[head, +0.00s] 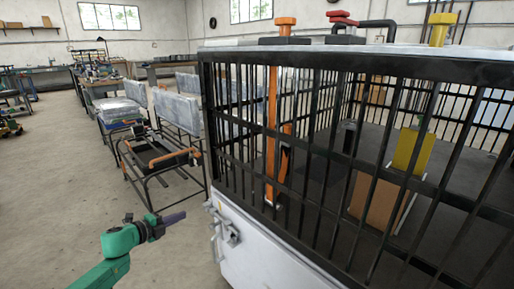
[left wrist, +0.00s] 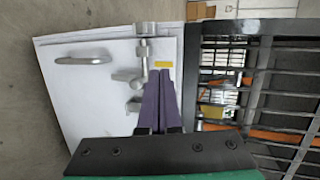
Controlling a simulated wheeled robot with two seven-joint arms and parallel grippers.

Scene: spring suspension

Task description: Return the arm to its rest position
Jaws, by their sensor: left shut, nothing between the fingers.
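My left arm, green with a dark wrist, comes in from the bottom left of the head view. Its left gripper (head: 176,217) is shut and empty, with its fingers pointing right toward the white cabinet door. In the left wrist view the purple fingers of the left gripper (left wrist: 165,78) lie together in front of the white door (left wrist: 90,85) and its metal latch (left wrist: 143,60). I cannot tell the exact gap between the fingertips and the door. My right gripper is in neither view.
A black barred cage (head: 330,150) on the white cabinet (head: 265,250) fills the right side. It holds orange and yellow levers. A wheeled metal frame cart (head: 160,155) stands behind my left gripper.

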